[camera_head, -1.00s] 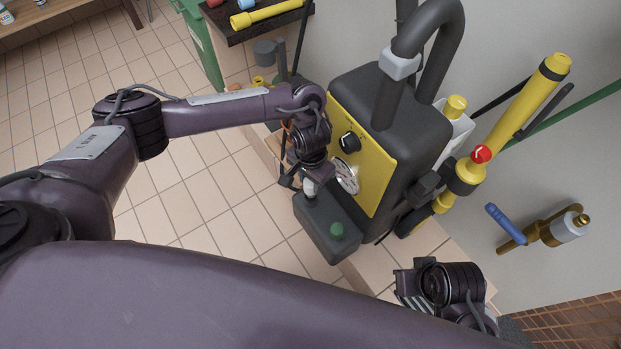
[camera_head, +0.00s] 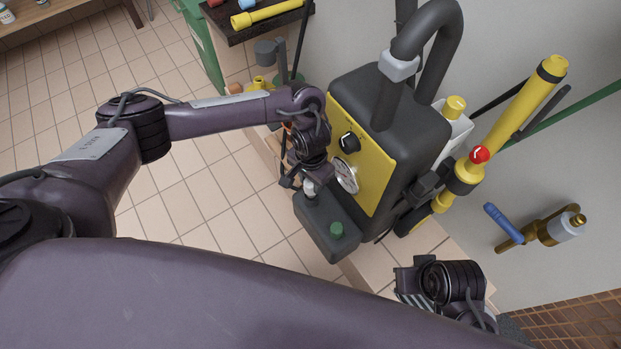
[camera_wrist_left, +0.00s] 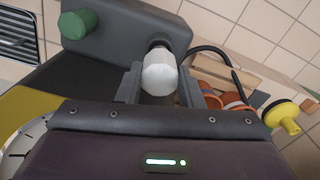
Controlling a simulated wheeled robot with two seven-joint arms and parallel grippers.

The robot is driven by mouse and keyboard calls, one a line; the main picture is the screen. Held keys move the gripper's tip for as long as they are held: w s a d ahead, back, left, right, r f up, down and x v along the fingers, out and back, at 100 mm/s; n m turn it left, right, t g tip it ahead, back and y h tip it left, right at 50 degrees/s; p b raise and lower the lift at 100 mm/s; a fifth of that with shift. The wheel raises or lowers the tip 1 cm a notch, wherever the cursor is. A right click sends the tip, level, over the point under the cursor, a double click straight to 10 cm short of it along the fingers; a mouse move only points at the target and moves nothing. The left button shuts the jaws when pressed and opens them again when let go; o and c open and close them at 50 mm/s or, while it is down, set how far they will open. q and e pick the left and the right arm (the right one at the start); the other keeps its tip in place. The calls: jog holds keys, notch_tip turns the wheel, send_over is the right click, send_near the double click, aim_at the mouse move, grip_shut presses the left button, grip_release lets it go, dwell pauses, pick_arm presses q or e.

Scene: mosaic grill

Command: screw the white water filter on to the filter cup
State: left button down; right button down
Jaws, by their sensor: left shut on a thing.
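The white water filter (camera_wrist_left: 160,74) sits between the fingers of my left gripper (camera_wrist_left: 158,88) in the left wrist view. It also shows as a small white piece (camera_head: 309,188) in the head view. My left gripper (camera_head: 303,184) is shut on it. The filter stands over a dark fitting on the dark grey box (camera_head: 318,222) at the front of the machine; this fitting appears to be the filter cup (camera_wrist_left: 160,43), mostly hidden by the filter. Whether the threads are engaged cannot be told. My right gripper (camera_head: 408,283) is at the lower right, away from the filter; its fingers are unclear.
The dark machine (camera_head: 410,150) with a yellow panel (camera_head: 372,180) stands just right of my left gripper. A green knob (camera_head: 336,229) rises from the box. A blue-handled valve (camera_head: 503,223) is on the wall at right. The tiled floor (camera_head: 190,210) at left is clear.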

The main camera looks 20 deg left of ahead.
pick_arm(q)
jog(key=shift+f+b, duration=0.55)
jog(key=shift+f, duration=1.05)
pick_arm(e)
jog(key=shift+f, duration=0.6)
pick_arm(q)
jog(key=c, duration=0.9)
grip_release()
notch_tip(320, 180, up, 7)
jog(key=p, duration=0.2)
jog(key=shift+p, duration=0.35)
jog(key=shift+r, duration=0.4)
pick_arm(e)
notch_tip(320, 180, down, 9)
jog(key=d+m+g, duration=0.1)
jog(key=d, duration=0.2)
jog(key=shift+s+f+h, duration=0.15)
jog(key=shift+h, duration=0.25)
pick_arm(q)
jog(key=shift+c, duration=0.5)
